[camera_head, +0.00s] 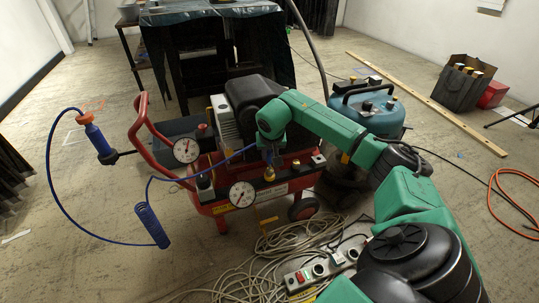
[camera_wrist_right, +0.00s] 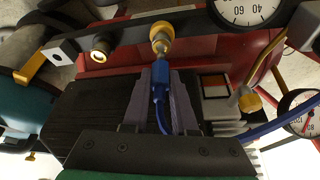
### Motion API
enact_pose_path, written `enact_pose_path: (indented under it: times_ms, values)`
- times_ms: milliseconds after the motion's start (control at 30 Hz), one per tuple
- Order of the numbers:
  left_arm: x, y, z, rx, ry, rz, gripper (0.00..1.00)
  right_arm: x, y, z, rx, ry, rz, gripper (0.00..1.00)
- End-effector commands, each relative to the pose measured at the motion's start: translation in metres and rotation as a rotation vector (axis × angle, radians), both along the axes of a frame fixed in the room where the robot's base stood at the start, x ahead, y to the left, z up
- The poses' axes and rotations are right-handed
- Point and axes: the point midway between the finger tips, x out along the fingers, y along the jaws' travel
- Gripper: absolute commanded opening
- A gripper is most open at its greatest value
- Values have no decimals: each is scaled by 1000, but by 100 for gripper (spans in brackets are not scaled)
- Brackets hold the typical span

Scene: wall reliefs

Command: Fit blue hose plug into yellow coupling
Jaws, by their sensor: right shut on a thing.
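The blue hose plug (camera_wrist_right: 160,74) sits between the two grey fingers of my right gripper (camera_wrist_right: 162,88), which is shut on it. In the head view my right gripper (camera_head: 269,152) is above the front of the red compressor. The yellow coupling (camera_wrist_right: 161,32) is straight ahead of the plug, and its brass-coloured body also shows in the head view (camera_head: 269,174). The plug's front end meets or overlaps the coupling's mouth in the wrist view, in line with it; I cannot tell how deep it sits. My left gripper is not in view.
The blue hose (camera_head: 202,169) runs left to a coil (camera_head: 152,226) and a blue tool (camera_head: 97,138). Pressure gauges (camera_head: 242,195) flank the coupling on the red compressor (camera_head: 222,212). A second brass fitting (camera_wrist_right: 99,43) is left of it. Loose cable (camera_head: 262,262) lies on the floor.

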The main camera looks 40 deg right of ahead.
Motion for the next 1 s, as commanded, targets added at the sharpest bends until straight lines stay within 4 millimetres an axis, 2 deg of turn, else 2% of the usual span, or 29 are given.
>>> enact_pose_path:
  times_ms: [1000]
  values:
    - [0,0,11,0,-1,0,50,0,0,2,0,-1,-1,0]
